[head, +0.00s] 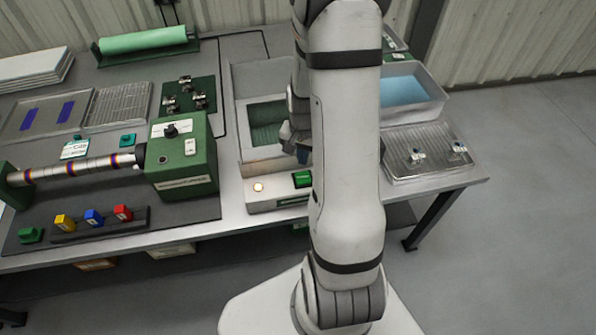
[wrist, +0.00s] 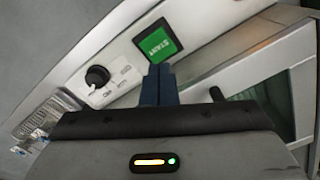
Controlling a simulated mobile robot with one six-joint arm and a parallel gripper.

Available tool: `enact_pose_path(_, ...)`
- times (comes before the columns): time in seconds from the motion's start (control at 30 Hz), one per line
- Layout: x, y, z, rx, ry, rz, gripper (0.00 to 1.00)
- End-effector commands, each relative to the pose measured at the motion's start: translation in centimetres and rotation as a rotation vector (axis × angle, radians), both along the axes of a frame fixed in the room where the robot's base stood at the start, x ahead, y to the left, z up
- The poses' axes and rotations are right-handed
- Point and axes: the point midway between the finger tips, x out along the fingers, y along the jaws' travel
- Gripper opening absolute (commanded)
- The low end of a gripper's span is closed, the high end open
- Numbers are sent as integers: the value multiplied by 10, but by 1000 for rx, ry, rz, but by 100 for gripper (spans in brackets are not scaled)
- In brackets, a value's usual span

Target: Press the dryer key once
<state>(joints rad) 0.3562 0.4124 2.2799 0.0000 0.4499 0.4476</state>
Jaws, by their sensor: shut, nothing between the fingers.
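The green key marked START (wrist: 157,41) is a square button on the pale front panel of a grey open-topped unit (head: 276,203), which I take to be the dryer. It also shows in the head view (head: 302,179), just left of my arm. My gripper (wrist: 158,70) is shut and empty, its blue fingertips appearing just below the key in the wrist view. I cannot tell whether they touch it. In the head view my arm hides part of the gripper and the unit's right side.
A black knob (wrist: 97,76) sits on the same panel. A green control box (head: 182,165) with a roller stands left of the unit. Floor at far right is clear.

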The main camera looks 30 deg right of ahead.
Motion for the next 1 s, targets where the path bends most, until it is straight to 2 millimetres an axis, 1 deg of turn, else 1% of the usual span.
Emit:
enact_pose_path(0.03,0,0,11,-1,-1,0,0)
enact_pose_path(0.6,0,0,80,-1,-2,-1,0)
enact_pose_path(0.7,0,-1,89,-1,-2,-1,0)
enact_pose_path(0.83,0,0,95,0,-1,-1,0)
enact_pose_path(1.0,0,0,94,-1,-1,-1,0)
